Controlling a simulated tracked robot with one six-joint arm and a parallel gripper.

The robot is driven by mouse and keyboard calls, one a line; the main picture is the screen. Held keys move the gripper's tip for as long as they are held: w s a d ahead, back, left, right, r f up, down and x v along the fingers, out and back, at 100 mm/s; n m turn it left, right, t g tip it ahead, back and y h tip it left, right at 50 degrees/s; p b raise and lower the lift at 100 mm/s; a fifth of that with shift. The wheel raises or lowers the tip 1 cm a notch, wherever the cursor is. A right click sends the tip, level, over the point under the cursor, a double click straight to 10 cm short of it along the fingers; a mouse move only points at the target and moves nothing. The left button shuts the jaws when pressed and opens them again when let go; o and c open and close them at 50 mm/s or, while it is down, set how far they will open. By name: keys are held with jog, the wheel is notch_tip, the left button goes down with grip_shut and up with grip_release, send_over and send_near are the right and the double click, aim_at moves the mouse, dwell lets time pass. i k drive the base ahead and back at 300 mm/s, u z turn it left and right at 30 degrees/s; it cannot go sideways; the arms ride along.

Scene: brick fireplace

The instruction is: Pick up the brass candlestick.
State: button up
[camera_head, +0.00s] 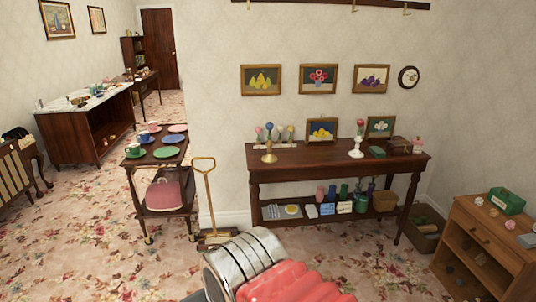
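A brass-coloured candlestick (269,156) stands upright near the left end of the dark wooden side table (320,158) against the wall. It has a wide round foot, and a small coloured ball shows at its top. A white candlestick-like stand (356,152) is further right on the same table. My gripper is not in view, so I cannot see whether it is open or shut.
A D-handled tool (204,190) stands left of the table. A wooden trolley (160,172) holds cups and plates. A low cabinet (485,240) stands at the right. Patterned carpet in front of the side table looks mostly clear.

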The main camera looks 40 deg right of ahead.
aim_at(269, 159)
jog(key=u, duration=0.05)
jog(key=i, duration=2.15)
jog(key=z, duration=1.2)
jog(key=i, duration=1)
jog(key=z, duration=0.05)
